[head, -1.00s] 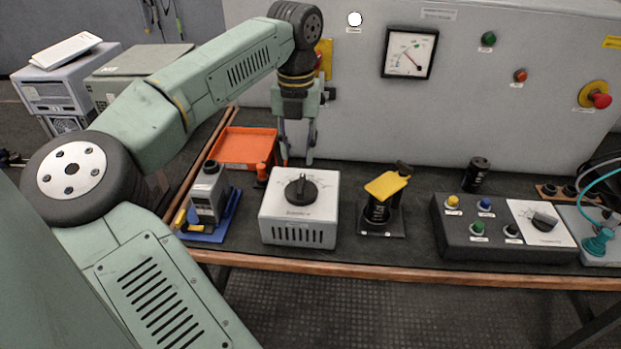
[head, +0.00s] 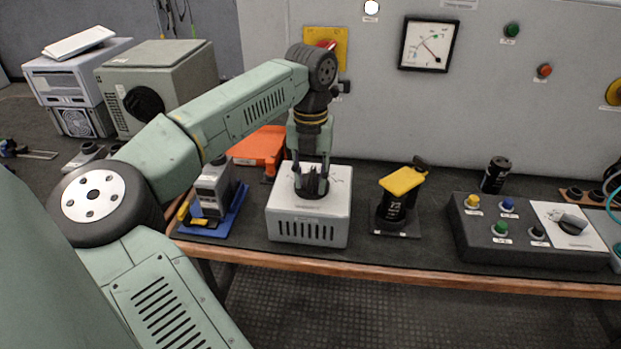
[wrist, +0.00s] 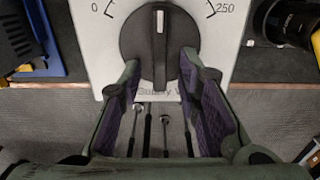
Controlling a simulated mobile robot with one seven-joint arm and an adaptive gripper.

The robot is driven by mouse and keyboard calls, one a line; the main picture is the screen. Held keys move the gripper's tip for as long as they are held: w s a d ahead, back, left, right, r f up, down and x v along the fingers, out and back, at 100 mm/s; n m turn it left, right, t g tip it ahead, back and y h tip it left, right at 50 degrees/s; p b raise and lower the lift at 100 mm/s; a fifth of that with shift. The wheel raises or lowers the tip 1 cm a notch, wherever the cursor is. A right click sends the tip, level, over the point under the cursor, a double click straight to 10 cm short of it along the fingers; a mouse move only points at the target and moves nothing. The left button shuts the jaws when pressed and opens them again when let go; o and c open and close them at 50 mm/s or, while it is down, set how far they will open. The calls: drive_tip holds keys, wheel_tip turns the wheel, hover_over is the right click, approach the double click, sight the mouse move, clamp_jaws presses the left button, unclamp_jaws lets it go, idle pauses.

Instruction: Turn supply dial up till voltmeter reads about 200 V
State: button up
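The supply dial (wrist: 160,40) is a black knob on the white supply box (head: 282,208). In the wrist view its white pointer mark faces straight up, between the printed 0 and 250. My gripper (head: 311,172) is down at the dial in the head view. In the wrist view my gripper (wrist: 160,62) is open, one finger on each side of the knob's lower part; I cannot tell whether they touch it. The voltmeter (head: 428,44) is on the grey panel. Its needle leans to the upper left, but the scale figures are too small to read.
Left of the supply box are a grey device on a blue base (head: 212,190) and an orange tray (head: 258,148). Right are a black capacitor with a yellow cover (head: 402,181) and a button box (head: 497,245). The bench front edge (head: 400,273) is clear.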

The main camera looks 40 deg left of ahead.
sight(309, 180)
clamp_jaws()
idle(0.4)
drive_tip(key=shift+a+m, duration=0.1)
drive_tip(key=shift+m, duration=0.7)
unclamp_jaws()
drive_tip(key=shift+r, duration=0.15)
wheel_tip(309, 180, up, 12)
drive_tip(key=shift+f, duration=0.1)
